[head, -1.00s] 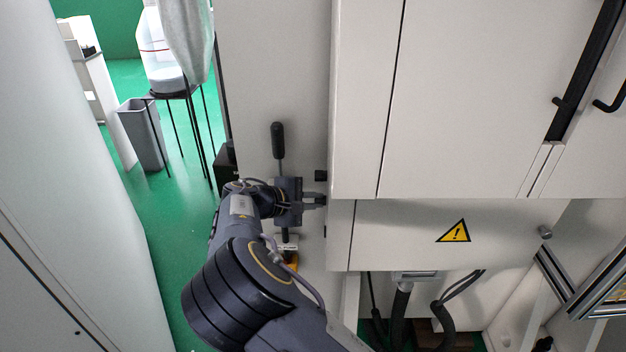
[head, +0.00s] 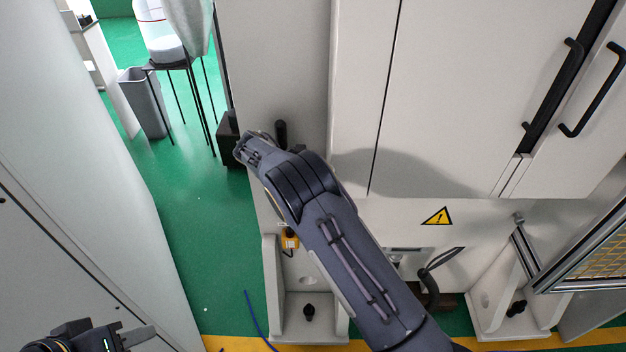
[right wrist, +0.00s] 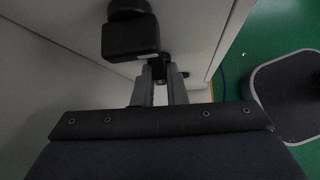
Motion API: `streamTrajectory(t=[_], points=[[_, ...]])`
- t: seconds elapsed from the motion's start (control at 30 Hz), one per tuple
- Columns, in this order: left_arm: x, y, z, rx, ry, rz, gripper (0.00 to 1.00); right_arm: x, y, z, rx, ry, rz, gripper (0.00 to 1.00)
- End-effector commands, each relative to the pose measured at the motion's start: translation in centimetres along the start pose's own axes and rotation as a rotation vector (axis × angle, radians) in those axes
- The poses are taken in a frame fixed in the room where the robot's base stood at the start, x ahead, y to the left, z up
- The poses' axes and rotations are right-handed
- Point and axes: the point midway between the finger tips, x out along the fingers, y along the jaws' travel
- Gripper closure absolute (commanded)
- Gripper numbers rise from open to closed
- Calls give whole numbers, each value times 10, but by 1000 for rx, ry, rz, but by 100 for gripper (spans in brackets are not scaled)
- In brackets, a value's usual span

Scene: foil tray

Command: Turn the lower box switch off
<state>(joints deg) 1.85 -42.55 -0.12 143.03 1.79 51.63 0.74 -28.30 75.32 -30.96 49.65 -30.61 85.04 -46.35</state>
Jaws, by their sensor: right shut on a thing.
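My right arm crosses the head view from the lower right, with its wrist end (head: 258,153) at the side panel of the white cabinet (head: 350,120). The right wrist view shows the right gripper (right wrist: 164,75) with its fingers close together on a small dark switch part (right wrist: 160,63). A black box (right wrist: 130,38) sits just beyond the fingers on the pale panel. In the head view a black handle (head: 281,133) stands just above the wrist, and a yellow box (head: 290,239) is lower on the panel. My left gripper (head: 140,338) is partly visible at the bottom left; its opening is unclear.
Cabinet doors with black handles (head: 590,95) are at the right, above a yellow warning sign (head: 437,215). A metal-framed guard (head: 560,270) is at the lower right. A grey bin (head: 143,102) and thin-legged stand (head: 190,85) are at the back left. Green floor between is clear.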

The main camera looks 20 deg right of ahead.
Motion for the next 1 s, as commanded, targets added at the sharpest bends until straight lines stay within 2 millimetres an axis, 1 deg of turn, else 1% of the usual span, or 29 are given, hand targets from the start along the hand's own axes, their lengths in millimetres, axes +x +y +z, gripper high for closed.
streamTrajectory(t=[0.13, 0.6, 0.63, 0.77, 1.0], points=[[-3, 2, -2, 0, 0, 0, 64, 1, 0, 1, -20, -3, -21, 100], [-4, 2, -2, 0, 0, 0, 64, 2, 0, 0, -27, -5, -29, 100], [-4, 2, -2, 0, 0, 0, 64, 2, 0, 0, -27, -5, -29, 84], [-4, 2, -2, 0, 0, 0, 64, 2, 0, 0, -27, -4, -29, 67], [-4, 2, -2, 0, 0, 0, 64, 1, 0, 0, -26, -2, -27, 66]])
